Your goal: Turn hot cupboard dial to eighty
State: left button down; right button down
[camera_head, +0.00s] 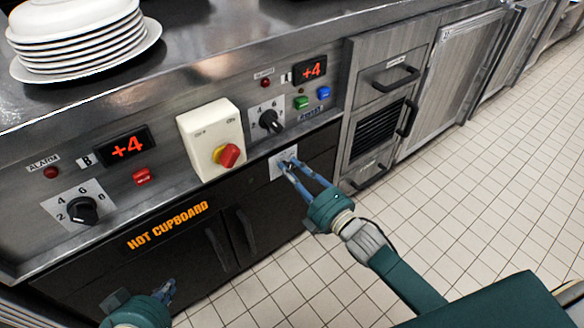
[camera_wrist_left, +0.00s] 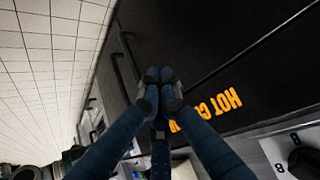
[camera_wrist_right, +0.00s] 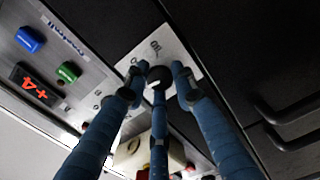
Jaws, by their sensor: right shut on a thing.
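The hot cupboard (camera_head: 225,240) is the black-fronted unit with orange "HOT CUPBOARD" lettering. Its white dial plate (camera_head: 274,173) is at the top right of the front, and the plate also shows in the right wrist view (camera_wrist_right: 150,45). The small dark dial (camera_wrist_right: 158,73) sits on the plate, mostly hidden by my fingers. My right gripper (camera_head: 288,170) is at the plate with its fingers around the dial, shut on it. The dial's setting cannot be read. My left gripper (camera_head: 168,290) is empty, low before the cupboard doors; its fingertips (camera_wrist_left: 158,82) are together.
Above is a steel panel with two other black dials (camera_head: 82,210) (camera_head: 270,121), a red-and-yellow switch box (camera_head: 210,140), and displays reading +4. A stack of white plates (camera_head: 85,50) stands on the counter. The tiled floor (camera_head: 460,220) is clear at right.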

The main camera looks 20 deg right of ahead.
jog(key=shift+r+m+p, duration=0.15)
jog(key=shift+m+p, duration=0.75)
jog(key=shift+m, duration=0.2)
pick_arm(q)
jog(key=s+a+f+g+y+p, duration=0.1)
jog(key=s+a+g, duration=0.15)
jog(key=s, duration=0.25)
jog(key=s+a+f+g+p, duration=0.1)
jog(key=s+f+g, duration=0.15)
jog(key=s, duration=0.35)
pick_arm(e)
jog(key=m+p, duration=0.2)
jog(key=m, duration=0.5)
jog(key=m+p, duration=0.2)
jog(key=m, duration=0.7)
jog(key=shift+f+m+p, duration=0.2)
jog(key=shift+m+p, duration=0.15)
jog(key=shift+m, duration=0.65)
pick_arm(q)
notch_tip(320, 180, down, 16)
jog(key=g, duration=0.1)
jog(key=shift+s+d+f, duration=0.2)
jog(key=shift+s+f, duration=0.05)
pick_arm(e)
jog(key=shift+m, duration=0.8)
